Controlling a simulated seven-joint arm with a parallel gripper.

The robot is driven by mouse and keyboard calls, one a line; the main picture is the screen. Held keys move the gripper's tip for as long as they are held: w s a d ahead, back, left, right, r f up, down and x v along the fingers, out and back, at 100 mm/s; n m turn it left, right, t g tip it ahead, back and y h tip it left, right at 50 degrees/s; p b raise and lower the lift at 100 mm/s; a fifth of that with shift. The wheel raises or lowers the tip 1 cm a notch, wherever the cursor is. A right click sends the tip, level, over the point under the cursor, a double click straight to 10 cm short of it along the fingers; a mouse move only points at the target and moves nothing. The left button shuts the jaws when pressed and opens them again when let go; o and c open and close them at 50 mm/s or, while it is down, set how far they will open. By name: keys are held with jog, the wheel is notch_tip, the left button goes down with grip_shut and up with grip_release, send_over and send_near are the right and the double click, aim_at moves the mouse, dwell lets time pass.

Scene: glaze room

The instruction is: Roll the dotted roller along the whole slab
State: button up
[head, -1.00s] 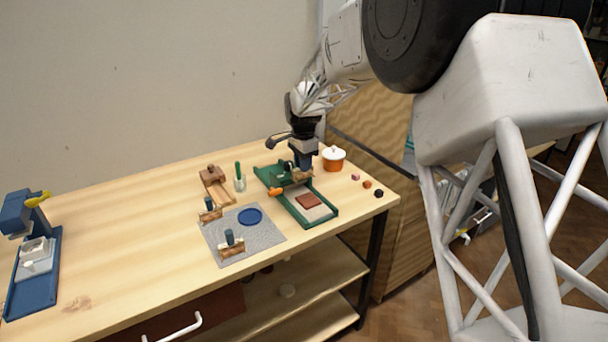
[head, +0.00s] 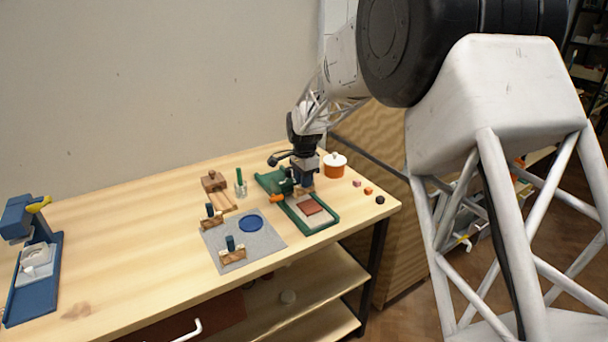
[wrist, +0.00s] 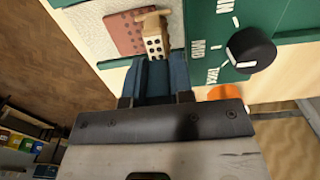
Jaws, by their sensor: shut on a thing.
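My gripper (head: 306,182) points down over the green tray at the back right of the table. It is shut on the dotted roller (wrist: 154,45), a pale wooden piece with dark dots, seen just beyond the blue fingers in the wrist view. The red-brown slab (head: 311,207) lies on a pale bed inside the green tray (head: 327,224). The roller is at the slab's back end in the head view. In the wrist view it overlaps one edge of the slab (wrist: 118,32). Some dark dots seem to show on the slab beside it. Whether they touch is hard to tell.
A grey mat (head: 265,240) left of the tray holds a blue disc (head: 251,223) and two stamps with blue handles (head: 232,252). An orange pot (head: 334,170) stands behind right. Small pieces (head: 368,191) lie by the right edge. The table's left middle is clear.

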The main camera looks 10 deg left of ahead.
jog(key=shift+f, duration=0.8)
jog(key=shift+f, duration=0.45)
dwell(1.1)
jog(key=shift+s+d, duration=0.2)
jog(key=shift+s+d, duration=0.35)
jog(key=shift+s+d, duration=0.1)
jog(key=shift+d, duration=0.05)
dwell(0.4)
jog(key=shift+s+d, duration=0.4)
jog(key=shift+s+d, duration=0.15)
dwell(0.5)
jog(key=shift+s+d, duration=0.4)
jog(key=shift+s+d, duration=0.15)
jog(key=shift+s, duration=0.05)
dwell(0.4)
